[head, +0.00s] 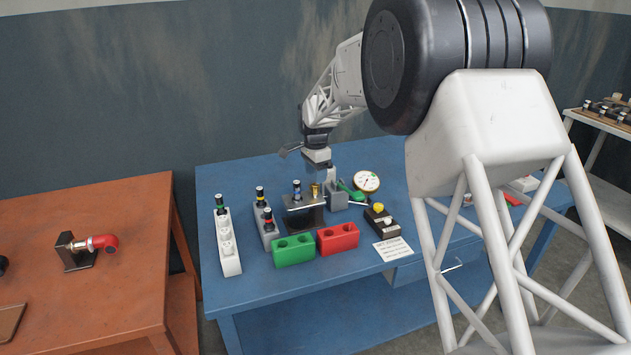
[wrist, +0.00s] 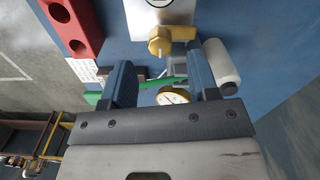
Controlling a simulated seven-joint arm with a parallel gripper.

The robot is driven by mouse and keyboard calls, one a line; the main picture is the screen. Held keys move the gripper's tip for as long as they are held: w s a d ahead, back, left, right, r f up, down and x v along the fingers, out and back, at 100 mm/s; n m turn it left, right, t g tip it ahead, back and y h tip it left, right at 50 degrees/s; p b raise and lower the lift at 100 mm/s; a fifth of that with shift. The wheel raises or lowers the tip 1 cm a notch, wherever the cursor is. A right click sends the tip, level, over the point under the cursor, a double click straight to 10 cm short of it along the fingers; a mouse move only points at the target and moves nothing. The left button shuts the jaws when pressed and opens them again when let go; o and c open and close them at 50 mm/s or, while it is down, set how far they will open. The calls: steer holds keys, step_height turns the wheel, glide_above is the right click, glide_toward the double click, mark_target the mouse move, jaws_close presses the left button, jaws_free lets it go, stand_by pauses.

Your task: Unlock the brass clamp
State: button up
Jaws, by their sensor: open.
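The brass clamp (head: 315,190) is a small golden piece at the right end of a dark metal stand (head: 303,213). A dark injector with a blue band (head: 297,189) stands upright in that stand. In the wrist view the clamp (wrist: 160,42) shows as a hexagonal brass head with a short tab pointing right. My gripper (head: 319,163) is above and slightly behind the stand, pointing down. In the wrist view its two fingers (wrist: 160,62) are apart, with the clamp just beyond the gap between the tips. Nothing is held.
Red (head: 338,238) and green (head: 293,250) blocks lie in front; a white rack (head: 228,245) is left.

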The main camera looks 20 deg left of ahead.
steer(key=shift+r, duration=1.55)
steer(key=shift+d+r, duration=0.1)
steer(key=shift+d, duration=0.1)
steer(key=s+d+r+n, duration=0.1)
steer(key=s+d+r, duration=0.25)
steer(key=d, duration=0.55)
steer(key=s+d+r, duration=0.2)
steer(key=d+r, duration=0.3)
steer(key=d, duration=0.3)
steer(key=s+d+r+n, duration=0.15)
steer(key=d+r, duration=0.25)
steer(key=d, duration=0.5)
steer(key=s+d+r+n+t, duration=0.1)
steer(key=s+d+r+t, duration=0.15)
steer(key=s+d, duration=1.2)
steer(key=s+d+f+n, duration=0.1)
steer(key=s+d+f, duration=0.2)
steer(key=s+d, duration=0.5)
steer(key=s+d+f+n, duration=0.2)
steer(key=s+d, duration=0.7)
steer(key=s, duration=0.8)
steer(key=shift+d+f, duration=0.15)
steer(key=shift+f, duration=0.25)
